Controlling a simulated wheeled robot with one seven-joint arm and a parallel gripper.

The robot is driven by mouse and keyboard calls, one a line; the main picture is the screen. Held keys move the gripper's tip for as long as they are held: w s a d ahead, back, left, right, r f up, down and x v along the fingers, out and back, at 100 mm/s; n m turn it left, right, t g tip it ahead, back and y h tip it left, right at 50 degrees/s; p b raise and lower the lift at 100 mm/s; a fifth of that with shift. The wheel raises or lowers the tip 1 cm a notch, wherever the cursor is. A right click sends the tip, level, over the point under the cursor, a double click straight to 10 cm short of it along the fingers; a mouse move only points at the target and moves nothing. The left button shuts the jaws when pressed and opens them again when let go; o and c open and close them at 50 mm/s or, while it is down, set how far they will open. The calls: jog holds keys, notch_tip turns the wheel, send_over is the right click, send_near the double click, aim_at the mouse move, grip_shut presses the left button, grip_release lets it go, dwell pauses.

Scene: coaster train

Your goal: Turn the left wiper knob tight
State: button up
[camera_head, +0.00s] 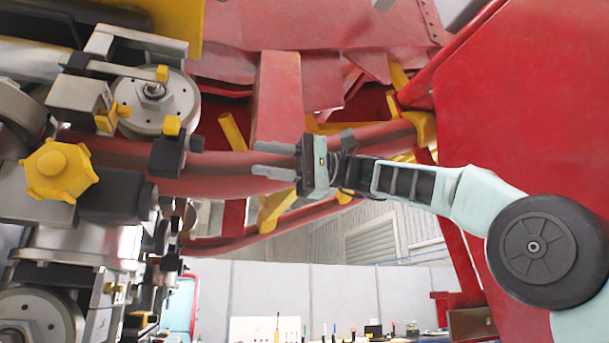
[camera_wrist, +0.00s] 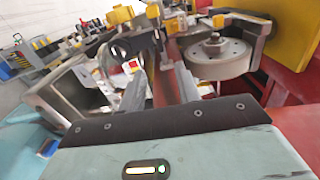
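A yellow lobed knob (camera_head: 58,170) sits on the metal wheel assembly at the left of the head view. Its lobes and round centre face me. My gripper (camera_head: 262,160) is right of it, pointing left, with a wide gap between them. Its two fingers are apart with nothing between them. In the wrist view my gripper (camera_wrist: 161,82) also shows spread fingers, with the red rail and train parts beyond. Several small yellow parts show there, but I cannot tell which, if any, is the knob.
The metal wheel assembly (camera_head: 160,98) carries smaller yellow-tipped parts between the knob and my gripper. A red rail (camera_head: 220,172) runs behind my fingers. A large red panel (camera_head: 510,110) stands at the right, close to my arm.

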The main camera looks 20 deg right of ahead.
jog(key=d, duration=0.6)
jog(key=shift+d+b, duration=0.4)
jog(key=shift+s, duration=0.1)
jog(key=w+a+f+m+h+b, duration=0.1)
jog(key=w+a+f+h, duration=0.1)
jog(key=a+f, duration=0.55)
jog(key=w+a+f+m+h+b, duration=0.15)
jog(key=a+f, duration=0.25)
jog(key=f, duration=0.6)
jog(key=s+a+f+h+b, duration=0.1)
jog(key=s+a+f+h, duration=0.15)
jog(key=f, duration=0.55)
jog(key=s+a+f+h, duration=0.1)
jog(key=a+f, duration=0.2)
jog(key=f, duration=0.6)
jog(key=s+d+f+n+g+h+b, duration=0.1)
jog(key=s+f+n+h, duration=0.15)
jog(key=s+f, duration=0.55)
jog(key=s+f+n+h+b, duration=0.1)
jog(key=s+f+n+h, duration=0.2)
jog(key=f, duration=1)
jog(key=s+d+f+n+h+b, duration=0.1)
jog(key=s+d+f+n+h, duration=0.1)
jog(key=s+d+f, duration=0.3)
jog(key=s+d+f+n+h, duration=0.3)
jog(key=s+d+f, duration=0.2)
jog(key=s+f, duration=0.3)
jog(key=shift+s+f+n+b, duration=0.3)
jog(key=shift+s+f+b, duration=0.05)
jog(key=shift+f, duration=0.3)
